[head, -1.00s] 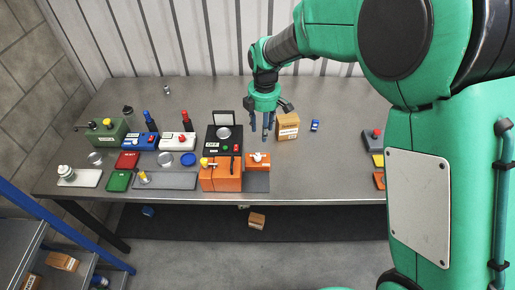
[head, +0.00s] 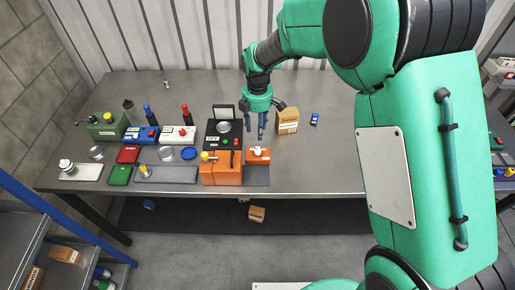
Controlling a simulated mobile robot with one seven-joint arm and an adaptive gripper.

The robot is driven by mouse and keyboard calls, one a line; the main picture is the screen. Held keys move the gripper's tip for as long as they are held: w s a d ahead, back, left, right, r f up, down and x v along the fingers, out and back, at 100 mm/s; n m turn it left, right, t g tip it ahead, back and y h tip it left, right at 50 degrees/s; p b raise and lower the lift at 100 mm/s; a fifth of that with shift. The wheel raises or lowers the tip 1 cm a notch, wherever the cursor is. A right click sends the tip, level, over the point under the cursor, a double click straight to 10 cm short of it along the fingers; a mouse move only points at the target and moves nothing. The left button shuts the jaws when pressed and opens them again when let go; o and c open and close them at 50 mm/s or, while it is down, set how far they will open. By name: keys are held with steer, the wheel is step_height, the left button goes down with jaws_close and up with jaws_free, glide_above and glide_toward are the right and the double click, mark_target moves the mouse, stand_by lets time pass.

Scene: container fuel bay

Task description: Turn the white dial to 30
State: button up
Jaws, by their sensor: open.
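A small orange box (head: 257,158) stands near the front edge of the metal table, with a white knob-like part (head: 257,151) on its top that looks like the white dial. Its markings are too small to read, so its setting cannot be told. My gripper (head: 262,133) points down, open and empty, just behind this box and apart from the white part. Its fingers are to the left of a cardboard box.
The cardboard box (head: 288,122) stands close on the right. A black device (head: 222,134) and a larger orange box (head: 220,170) are on the left. Several coloured boxes and bottles fill the left side. The table behind my gripper is mostly clear.

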mark_target(258, 150)
step_height(258, 150, down, 12)
steer(key=shift+b, duration=0.5)
jaws_close()
